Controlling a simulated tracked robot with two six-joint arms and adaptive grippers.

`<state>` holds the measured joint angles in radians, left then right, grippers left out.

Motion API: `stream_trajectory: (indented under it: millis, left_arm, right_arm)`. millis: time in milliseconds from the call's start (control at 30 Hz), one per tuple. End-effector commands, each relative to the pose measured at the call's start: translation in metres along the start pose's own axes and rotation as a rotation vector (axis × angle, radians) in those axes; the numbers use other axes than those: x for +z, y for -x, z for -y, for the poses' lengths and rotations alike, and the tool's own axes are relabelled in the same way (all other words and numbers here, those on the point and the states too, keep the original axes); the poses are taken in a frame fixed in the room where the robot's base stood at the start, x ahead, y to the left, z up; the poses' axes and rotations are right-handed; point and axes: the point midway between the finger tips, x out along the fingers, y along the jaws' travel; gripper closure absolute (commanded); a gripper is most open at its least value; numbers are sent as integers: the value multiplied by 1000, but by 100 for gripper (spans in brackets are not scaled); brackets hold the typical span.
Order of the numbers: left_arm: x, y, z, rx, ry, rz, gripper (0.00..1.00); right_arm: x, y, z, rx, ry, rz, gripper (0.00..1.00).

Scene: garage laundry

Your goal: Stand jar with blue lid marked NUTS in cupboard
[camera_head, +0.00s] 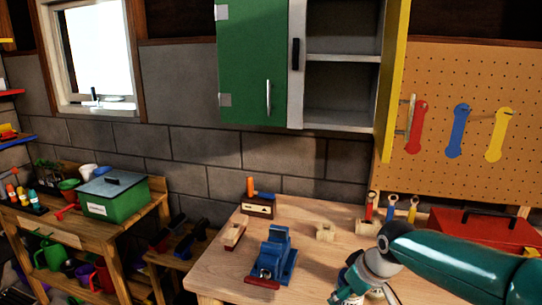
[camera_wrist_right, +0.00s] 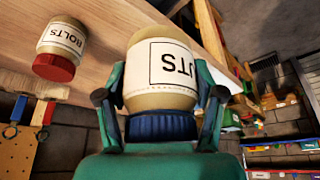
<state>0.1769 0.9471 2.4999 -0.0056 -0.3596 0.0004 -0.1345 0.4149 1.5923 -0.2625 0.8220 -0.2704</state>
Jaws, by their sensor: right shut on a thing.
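The NUTS jar (camera_wrist_right: 160,68) is cream with a white label, of which "UTS" shows, and a dark blue lid (camera_wrist_right: 160,126). It appears upside down in the right wrist view. My right gripper (camera_wrist_right: 160,96) is shut on it, one finger on each side. In the head view my right gripper (camera_head: 352,290) is low over the front of the workbench, and my arm largely hides the jar. The cupboard (camera_head: 296,62) hangs on the wall above; its right section is open with bare shelves (camera_head: 340,58). My left gripper is out of view.
A closed green door (camera_head: 252,65) covers the cupboard's left part; a yellow door (camera_head: 397,75) stands open at its right. A blue vice (camera_head: 277,257) is on the workbench (camera_head: 215,272). A BOLTS jar (camera_wrist_right: 62,45) with a red lid shows in the wrist view.

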Motion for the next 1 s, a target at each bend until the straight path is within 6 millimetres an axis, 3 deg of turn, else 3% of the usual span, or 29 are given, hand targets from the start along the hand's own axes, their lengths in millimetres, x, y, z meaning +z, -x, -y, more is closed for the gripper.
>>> stream_trajectory:
  millis: [300,600,767,1000]
  left_arm:
    - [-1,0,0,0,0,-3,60]
    - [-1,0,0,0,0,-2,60]
    - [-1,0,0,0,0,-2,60]
    - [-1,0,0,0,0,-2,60]
  right_arm:
    - [47,-40,-6,-4,4,6,81]
    - [88,-82,-11,61,-150,5,81]
    - [94,-94,-7,102,-244,3,81]
    - [87,-99,-4,164,-391,1,81]
